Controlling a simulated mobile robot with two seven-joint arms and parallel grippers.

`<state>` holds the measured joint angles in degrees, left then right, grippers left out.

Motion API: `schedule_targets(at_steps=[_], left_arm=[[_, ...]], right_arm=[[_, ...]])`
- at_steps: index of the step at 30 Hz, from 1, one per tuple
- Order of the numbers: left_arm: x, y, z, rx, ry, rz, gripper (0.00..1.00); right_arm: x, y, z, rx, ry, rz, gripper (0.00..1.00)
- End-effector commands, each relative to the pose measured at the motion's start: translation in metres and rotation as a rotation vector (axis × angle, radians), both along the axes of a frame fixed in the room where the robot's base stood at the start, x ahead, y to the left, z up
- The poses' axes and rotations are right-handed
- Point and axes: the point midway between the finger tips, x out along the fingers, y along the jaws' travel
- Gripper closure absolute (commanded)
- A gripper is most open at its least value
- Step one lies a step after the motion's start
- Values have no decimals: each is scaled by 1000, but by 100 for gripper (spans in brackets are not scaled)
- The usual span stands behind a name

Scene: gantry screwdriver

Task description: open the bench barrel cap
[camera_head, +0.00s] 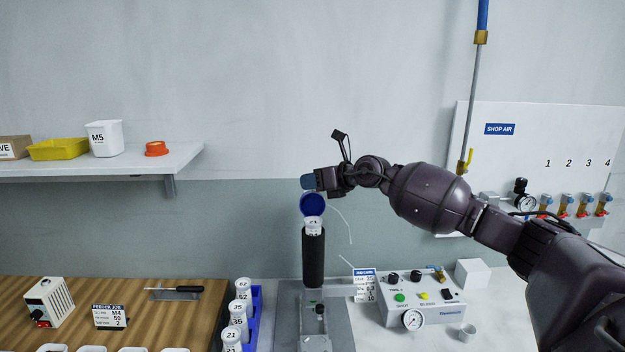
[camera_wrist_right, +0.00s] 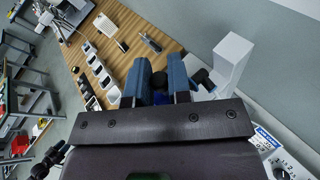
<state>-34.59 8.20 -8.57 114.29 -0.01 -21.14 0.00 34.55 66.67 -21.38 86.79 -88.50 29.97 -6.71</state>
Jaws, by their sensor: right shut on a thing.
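The bench barrel is a white container (camera_head: 313,228) labelled 21, seated in the top of a dark upright holder (camera_head: 313,258) in the middle of the head view. Its round blue cap (camera_head: 313,205) stands tilted up on edge above the mouth, its face toward the camera. My right gripper (camera_head: 309,182) reaches in from the right, with its blue fingertips at the cap's upper edge. It is shut on the cap. In the right wrist view a dark blue part of the cap (camera_wrist_right: 161,98) shows between the fingers; the rest is hidden. My left gripper is not in view.
A blue rack (camera_head: 256,312) with several white barrels stands left of the holder. A control box (camera_head: 420,299) with a gauge stands to the right. A screwdriver (camera_head: 178,289) lies on the wooden bench (camera_head: 150,310). A shelf (camera_head: 120,165) with bins is at the left.

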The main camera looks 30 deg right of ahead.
Motion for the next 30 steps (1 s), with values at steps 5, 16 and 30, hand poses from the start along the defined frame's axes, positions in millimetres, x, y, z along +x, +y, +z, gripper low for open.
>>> schedule_targets(at_steps=[5,16,30], left_arm=[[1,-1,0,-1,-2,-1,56],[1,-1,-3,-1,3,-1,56],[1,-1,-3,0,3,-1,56]], right_arm=[[0,0,0,4,-1,0,100],[0,0,0,2,0,-1,56],[-44,-22,15,-1,1,-2,56]])
